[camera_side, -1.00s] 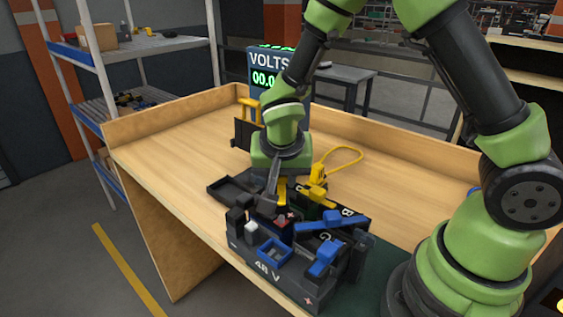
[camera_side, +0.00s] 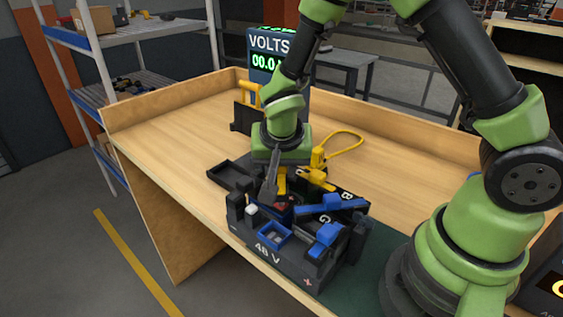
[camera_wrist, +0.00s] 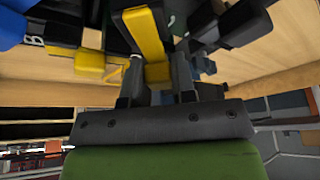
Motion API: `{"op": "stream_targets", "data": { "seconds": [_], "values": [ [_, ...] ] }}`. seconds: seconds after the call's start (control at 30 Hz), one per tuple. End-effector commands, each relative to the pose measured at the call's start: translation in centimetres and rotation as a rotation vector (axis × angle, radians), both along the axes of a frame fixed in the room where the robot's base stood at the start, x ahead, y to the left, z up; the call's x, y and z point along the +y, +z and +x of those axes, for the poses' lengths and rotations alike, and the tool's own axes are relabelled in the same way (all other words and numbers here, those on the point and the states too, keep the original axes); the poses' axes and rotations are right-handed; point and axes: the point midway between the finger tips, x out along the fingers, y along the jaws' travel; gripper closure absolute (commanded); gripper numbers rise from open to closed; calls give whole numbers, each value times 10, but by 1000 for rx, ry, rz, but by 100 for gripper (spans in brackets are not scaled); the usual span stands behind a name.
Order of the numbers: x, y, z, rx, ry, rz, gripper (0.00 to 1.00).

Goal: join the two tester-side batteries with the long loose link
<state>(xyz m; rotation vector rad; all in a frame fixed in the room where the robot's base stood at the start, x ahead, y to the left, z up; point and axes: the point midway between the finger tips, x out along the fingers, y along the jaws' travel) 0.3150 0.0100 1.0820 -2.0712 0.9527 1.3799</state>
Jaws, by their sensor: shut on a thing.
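My gripper (camera_side: 275,193) points down over the rear left part of the black battery box (camera_side: 285,263) marked 48 V. It is shut on a yellow link (camera_side: 282,181); in the wrist view the long yellow link (camera_wrist: 145,32) runs between the two dark fingers. The link's lower end is hidden among the dark battery parts, so I cannot tell whether it touches a terminal. A blue link (camera_side: 330,207) lies across the box's right half. The battery tops under my gripper are mostly hidden.
The tester (camera_side: 268,52) marked VOLTS stands behind. A yellow loop (camera_side: 346,142) with a plug (camera_side: 317,158) is behind the box to the right. A black tray (camera_side: 228,174) sits to the left. The table's left part (camera_side: 175,140) is clear.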

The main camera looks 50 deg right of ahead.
Motion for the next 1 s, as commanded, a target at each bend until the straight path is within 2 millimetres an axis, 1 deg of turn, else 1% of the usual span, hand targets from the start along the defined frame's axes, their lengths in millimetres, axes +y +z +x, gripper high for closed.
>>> {"op": "stream_targets", "data": {
  "seconds": [0.7,0.73,0.83,0.87,1.0],
  "values": [
    [0,-18,0,1,1,1,98],
    [0,-18,0,0,-1,1,71],
    [0,-18,0,-1,0,1,48],
    [0,-18,0,0,0,0,46],
    [0,-18,0,0,0,0,46]
  ]
}}
